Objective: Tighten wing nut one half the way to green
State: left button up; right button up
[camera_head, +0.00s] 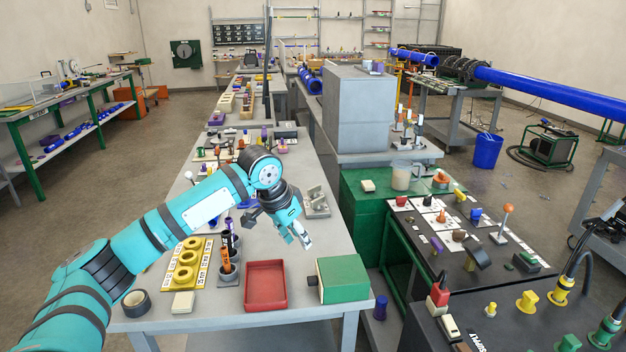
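My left gripper (297,236) hangs over the grey workbench, pointing down, above and behind the red tray and green box. Its pale fingertips are small and close together, and I cannot tell whether they are open or shut. I see nothing clearly held. At the lower right, a dark panel carries a yellow wing-shaped piece (527,300) and a green one (569,343). I cannot tell which is wing nut one. The gripper is well to the left of them, touching neither. My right gripper is not in view.
The bench (235,331) holds a red tray (265,286), a green box (343,278), yellow rings (184,276) and a tape roll (136,303). A dark board (485,262) with knobs and a lever stands right. A gap separates bench and panel. Cables rise at far right.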

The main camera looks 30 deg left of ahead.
aim_at(312, 193)
jog(key=i+j, duration=1.15)
jog(key=i, duration=0.2)
